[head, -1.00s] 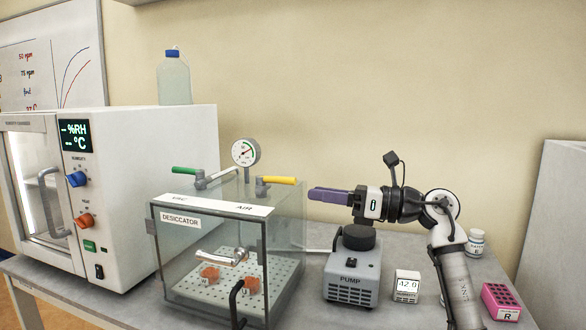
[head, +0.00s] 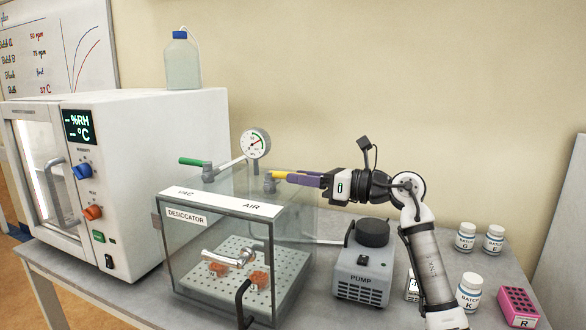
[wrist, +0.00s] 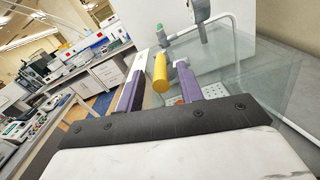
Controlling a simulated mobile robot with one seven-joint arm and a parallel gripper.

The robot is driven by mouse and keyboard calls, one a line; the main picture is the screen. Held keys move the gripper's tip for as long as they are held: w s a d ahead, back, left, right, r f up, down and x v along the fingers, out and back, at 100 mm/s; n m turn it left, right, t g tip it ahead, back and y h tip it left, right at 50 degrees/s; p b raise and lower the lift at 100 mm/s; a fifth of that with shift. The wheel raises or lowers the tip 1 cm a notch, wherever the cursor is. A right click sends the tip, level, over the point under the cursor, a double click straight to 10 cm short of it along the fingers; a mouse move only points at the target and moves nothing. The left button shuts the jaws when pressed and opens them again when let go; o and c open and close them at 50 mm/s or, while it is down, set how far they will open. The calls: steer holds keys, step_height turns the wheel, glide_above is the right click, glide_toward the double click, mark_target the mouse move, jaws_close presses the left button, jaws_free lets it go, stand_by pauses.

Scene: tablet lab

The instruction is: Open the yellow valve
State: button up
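The yellow valve handle (head: 280,174) sits on the right fitting on top of the glass desiccator (head: 246,215), by the label AIR. It points right, lying roughly level. My gripper (head: 297,179) has come in from the right, its purple fingers overlapping the handle's end. In the wrist view, the yellow handle (wrist: 160,74) lies between the two purple fingers of my gripper (wrist: 160,66). The fingers are apart, with a visible gap on the left side; contact on the right side is hard to tell. The green valve handle (head: 194,162) is at the left fitting, by VAC.
A pressure gauge (head: 255,143) stands behind the valves. A pump (head: 364,274) is below my arm. Several white bottles (head: 465,236) and a pink rack (head: 518,307) are at right. A white humidity chamber (head: 160,150) stands at left, with a bottle (head: 183,63) on top.

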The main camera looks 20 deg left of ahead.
steer(key=shift+w+a+p, duration=0.1)
steer(key=shift+a+p, duration=0.2)
steer(key=shift+a, duration=1.1)
steer(key=shift+c, duration=0.5)
jaws_close()
